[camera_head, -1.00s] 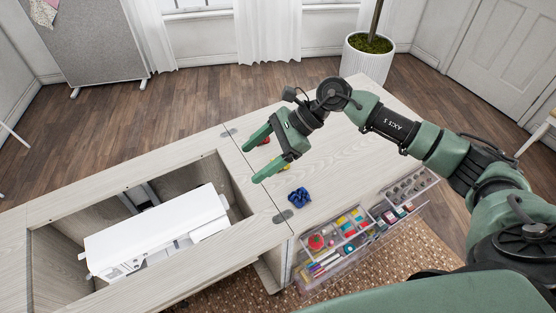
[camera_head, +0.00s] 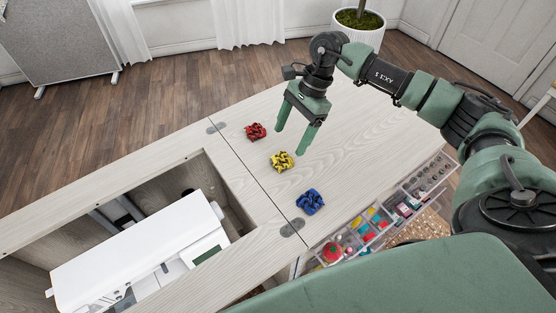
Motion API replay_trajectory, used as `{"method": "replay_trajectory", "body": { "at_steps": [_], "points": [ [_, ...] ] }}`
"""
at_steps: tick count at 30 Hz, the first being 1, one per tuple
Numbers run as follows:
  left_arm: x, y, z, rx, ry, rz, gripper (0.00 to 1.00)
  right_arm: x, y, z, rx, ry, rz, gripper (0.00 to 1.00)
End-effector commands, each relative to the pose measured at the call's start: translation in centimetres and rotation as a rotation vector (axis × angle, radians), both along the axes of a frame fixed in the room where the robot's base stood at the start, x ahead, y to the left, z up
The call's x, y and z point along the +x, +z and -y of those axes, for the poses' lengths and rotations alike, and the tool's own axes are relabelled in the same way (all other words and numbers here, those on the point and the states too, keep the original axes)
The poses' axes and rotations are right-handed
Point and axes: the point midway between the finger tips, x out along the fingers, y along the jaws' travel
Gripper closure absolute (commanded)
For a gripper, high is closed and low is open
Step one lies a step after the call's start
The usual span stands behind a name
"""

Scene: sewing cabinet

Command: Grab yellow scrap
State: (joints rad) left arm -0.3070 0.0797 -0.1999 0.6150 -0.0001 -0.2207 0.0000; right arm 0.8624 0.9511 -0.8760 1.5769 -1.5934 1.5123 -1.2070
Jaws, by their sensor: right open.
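The yellow scrap (camera_head: 282,161) is a small crumpled piece lying on the pale wooden cabinet top (camera_head: 375,150), between a red scrap (camera_head: 255,131) and a blue scrap (camera_head: 310,202). My right gripper (camera_head: 292,140) is open and empty, with its green fingers pointing down. In the picture its fingertips are just above and to the right of the yellow scrap. They look raised over the top, though the exact height is hard to tell. My left gripper is out of view.
A white sewing machine (camera_head: 140,255) sits in the open well at the left. Open clear drawers (camera_head: 375,222) of sewing supplies stick out at the front right. A potted plant (camera_head: 359,27) stands behind. The cabinet top right of the scraps is clear.

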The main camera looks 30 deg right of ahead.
Motion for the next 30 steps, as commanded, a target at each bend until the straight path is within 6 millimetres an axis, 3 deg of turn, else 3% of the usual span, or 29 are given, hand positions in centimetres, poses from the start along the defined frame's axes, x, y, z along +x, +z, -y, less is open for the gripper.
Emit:
{"method": "replay_trajectory", "body": {
  "at_steps": [16,25,30],
  "points": [
    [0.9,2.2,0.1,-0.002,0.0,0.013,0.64,-0.5,-6.2,-2.8,0.002,0.001,-0.002,0.24],
    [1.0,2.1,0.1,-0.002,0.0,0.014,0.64,-0.5,-6.8,-3.0,0.001,0.0,-0.001,0.24],
    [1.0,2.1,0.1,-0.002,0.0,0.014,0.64,-0.5,-6.8,-3.0,0.001,0.0,0.0,0.72]
  ]
}}
